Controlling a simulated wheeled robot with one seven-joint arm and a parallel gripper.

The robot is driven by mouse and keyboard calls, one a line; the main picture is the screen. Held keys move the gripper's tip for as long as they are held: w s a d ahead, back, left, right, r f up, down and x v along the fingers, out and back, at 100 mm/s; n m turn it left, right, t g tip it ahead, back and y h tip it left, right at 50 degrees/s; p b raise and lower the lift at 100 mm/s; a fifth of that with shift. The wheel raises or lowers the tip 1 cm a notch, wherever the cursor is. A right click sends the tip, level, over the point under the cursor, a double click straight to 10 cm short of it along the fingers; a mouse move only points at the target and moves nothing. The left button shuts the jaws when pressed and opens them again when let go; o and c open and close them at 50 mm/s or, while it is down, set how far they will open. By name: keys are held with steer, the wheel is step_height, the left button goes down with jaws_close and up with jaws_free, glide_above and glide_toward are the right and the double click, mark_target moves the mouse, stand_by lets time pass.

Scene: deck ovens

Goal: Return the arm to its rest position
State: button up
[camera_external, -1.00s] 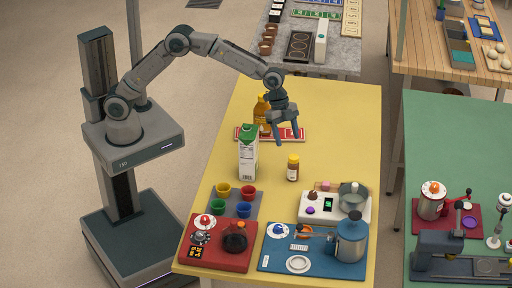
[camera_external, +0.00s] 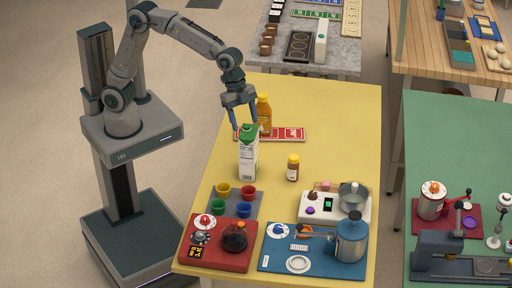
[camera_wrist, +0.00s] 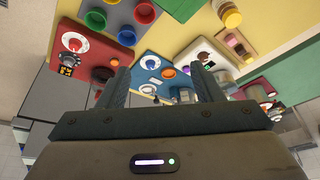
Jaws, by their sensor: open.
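My gripper (camera_external: 243,119) hangs with its fingers down above the back left of the yellow table (camera_external: 330,110), over or near the green top of a white carton (camera_external: 248,156). I cannot tell the exact gap to the carton. The fingers are apart and nothing is between them. In the wrist view my gripper (camera_wrist: 162,82) shows two separate fingers. My arm reaches out from its column at the left, with the elbow raised.
An amber bottle (camera_external: 265,115) stands by a red board (camera_external: 288,133). A small brown bottle (camera_external: 293,168), coloured cups (camera_external: 223,190), a red station (camera_external: 195,255), a blue station (camera_external: 275,262) and a white scale (camera_external: 335,216) stand nearer the front. The table's right side is fairly clear.

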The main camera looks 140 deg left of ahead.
steer(key=s+d+r+p, duration=0.3)
steer(key=s+d+r, duration=0.35)
steer(key=d, duration=0.45)
steer(key=s+d+r+p, duration=0.2)
steer(key=s+d, duration=0.4)
steer(key=s, duration=0.3)
steer(key=s+d+r+p, duration=0.2)
steer(key=s+d+p, duration=0.2)
steer(key=s+d, duration=0.3)
steer(key=s, duration=0.3)
steer(key=shift+s+r, duration=0.2)
steer(key=shift+r, duration=0.2)
